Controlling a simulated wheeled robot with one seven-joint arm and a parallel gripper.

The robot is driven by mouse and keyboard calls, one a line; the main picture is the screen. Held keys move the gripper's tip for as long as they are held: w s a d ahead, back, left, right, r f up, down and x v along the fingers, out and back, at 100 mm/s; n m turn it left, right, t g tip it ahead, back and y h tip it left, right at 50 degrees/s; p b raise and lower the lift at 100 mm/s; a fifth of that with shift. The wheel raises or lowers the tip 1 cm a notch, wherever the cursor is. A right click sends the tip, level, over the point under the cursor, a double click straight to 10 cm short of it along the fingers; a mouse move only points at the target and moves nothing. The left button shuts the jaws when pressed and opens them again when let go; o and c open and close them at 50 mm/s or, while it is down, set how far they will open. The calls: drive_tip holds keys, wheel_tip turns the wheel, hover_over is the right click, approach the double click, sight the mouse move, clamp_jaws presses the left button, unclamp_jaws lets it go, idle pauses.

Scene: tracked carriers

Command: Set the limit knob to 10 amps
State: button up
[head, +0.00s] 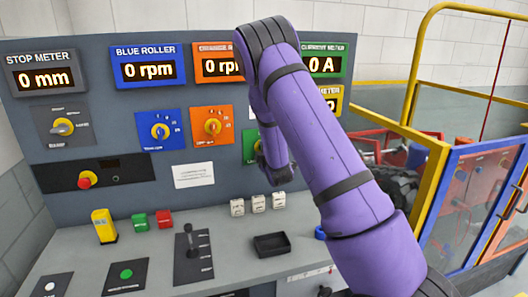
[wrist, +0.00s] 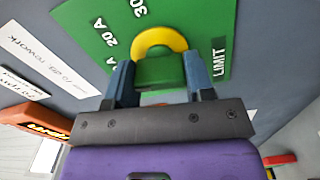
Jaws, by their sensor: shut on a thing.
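The limit knob (wrist: 160,70) has a green grip on a yellow round base. It sits on a green plate (wrist: 100,25) marked LIMIT, with 20 A and 30 readable and another label partly cut off. My gripper (wrist: 158,75) has its blue-grey fingers on either side of the green grip and is shut on it. The fingers and palm hide part of the knob, so I cannot tell which mark it points to. In the head view my purple arm hides most of the green plate (head: 249,143). The green current meter (head: 325,64) reads 0 A.
A blue knob (head: 160,131) and an orange knob (head: 212,126) are left of the green plate. White blocks (head: 258,203), a black tray (head: 271,245) and a lever (head: 189,240) stand on the desk below. A yellow-framed enclosure (head: 433,190) is at right.

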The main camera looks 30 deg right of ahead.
drive_tip(key=shift+n, duration=0.7)
drive_tip(key=o, duration=0.9)
drive_tip(key=v, duration=1.1)
drive_tip(key=shift+w, duration=0.1)
